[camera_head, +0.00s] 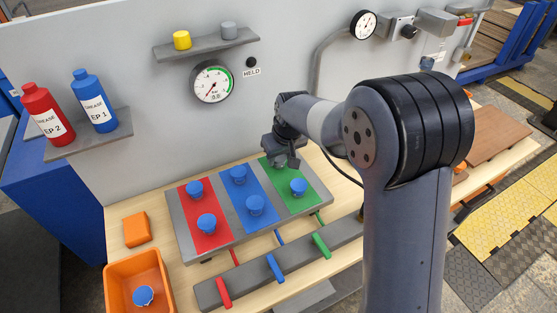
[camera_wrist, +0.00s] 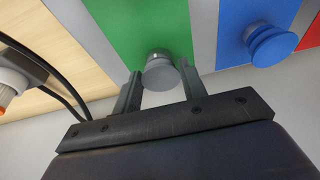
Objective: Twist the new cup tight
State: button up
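The grey cup (camera_wrist: 160,74) sits on the green strip (camera_wrist: 130,30) in the wrist view. My gripper (camera_wrist: 161,80) has one finger on each side of it, and both fingertips appear to touch its sides. In the head view my gripper (camera_head: 283,160) is down at the far end of the green strip (camera_head: 302,206) and hides the grey cup there. How the cup is seated underneath is hidden.
Blue cups stand on the red strip (camera_head: 206,243), the blue strip (camera_head: 266,228) and the near green strip. Coloured levers (camera_head: 275,267) lie in front. A gauge (camera_head: 211,81) and a shelf (camera_head: 205,46) with yellow and grey cups are on the wall. An orange bin (camera_head: 112,277) holds a blue cup.

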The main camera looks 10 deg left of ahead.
jog(key=c, duration=0.5)
jog(key=shift+a+m+h, duration=0.15)
jog(key=shift+m+h, duration=0.45)
jog(key=shift+m, duration=1.6)
jog(key=shift+s+a+m+t, duration=0.1)
jog(key=shift+m+t, duration=0.2)
jog(key=shift+m, duration=0.4)
jog(key=shift+m+h+b, duration=0.55)
jog(key=shift+m+h, duration=0.05)
jog(key=shift+m, duration=0.8)
